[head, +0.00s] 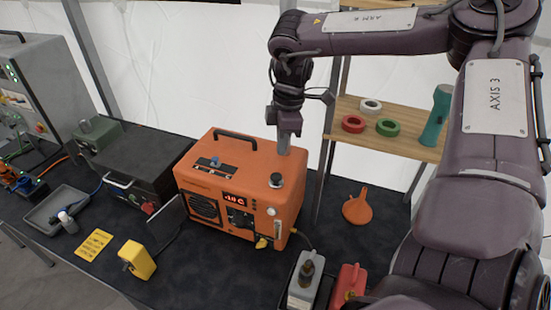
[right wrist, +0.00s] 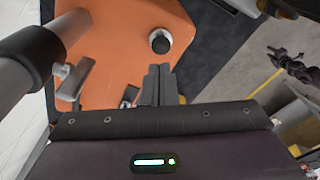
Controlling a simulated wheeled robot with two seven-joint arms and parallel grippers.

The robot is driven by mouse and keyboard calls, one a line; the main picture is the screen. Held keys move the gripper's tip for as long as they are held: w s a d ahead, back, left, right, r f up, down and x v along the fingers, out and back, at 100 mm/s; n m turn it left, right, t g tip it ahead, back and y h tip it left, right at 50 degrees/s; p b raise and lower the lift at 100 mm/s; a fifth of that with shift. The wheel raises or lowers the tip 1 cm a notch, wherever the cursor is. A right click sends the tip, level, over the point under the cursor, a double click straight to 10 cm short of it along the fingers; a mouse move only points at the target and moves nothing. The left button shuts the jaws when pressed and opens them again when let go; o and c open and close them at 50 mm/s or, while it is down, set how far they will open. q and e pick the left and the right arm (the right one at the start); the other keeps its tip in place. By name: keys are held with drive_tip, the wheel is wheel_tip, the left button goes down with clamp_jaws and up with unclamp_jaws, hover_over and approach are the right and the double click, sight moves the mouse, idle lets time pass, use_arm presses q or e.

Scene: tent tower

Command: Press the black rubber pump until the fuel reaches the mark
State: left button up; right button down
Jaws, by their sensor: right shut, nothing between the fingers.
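The orange heater (head: 228,190) stands on the dark table and shows a red digital reading on its front. The black rubber pump (head: 276,180) is a small round knob on its top, near the right front corner. The pump also shows in the right wrist view (right wrist: 160,41), just beyond the fingertips. My right gripper (head: 284,148) points down above the heater top, near the pump and apart from it. Its fingers (right wrist: 158,72) are together and empty. A small pale gauge (head: 277,228) is on the heater front; its fuel level is too small to read. My left gripper is out of view.
An orange funnel (head: 357,207) lies right of the heater. A grey canister (head: 304,282) and a red one (head: 348,284) stand at the front. A wooden shelf (head: 400,144) holds tape rolls and a teal flask.

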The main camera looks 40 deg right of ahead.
sight(278, 174)
drive_tip(key=shift+a+f+b, duration=0.15)
drive_tip(key=shift+f+b, duration=0.85)
drive_tip(key=shift+f, duration=0.75)
drive_tip(key=shift+a+f+b, duration=0.1)
drive_tip(key=shift+f+b, duration=0.85)
drive_tip(key=shift+f, duration=0.75)
drive_tip(key=shift+w, duration=0.1)
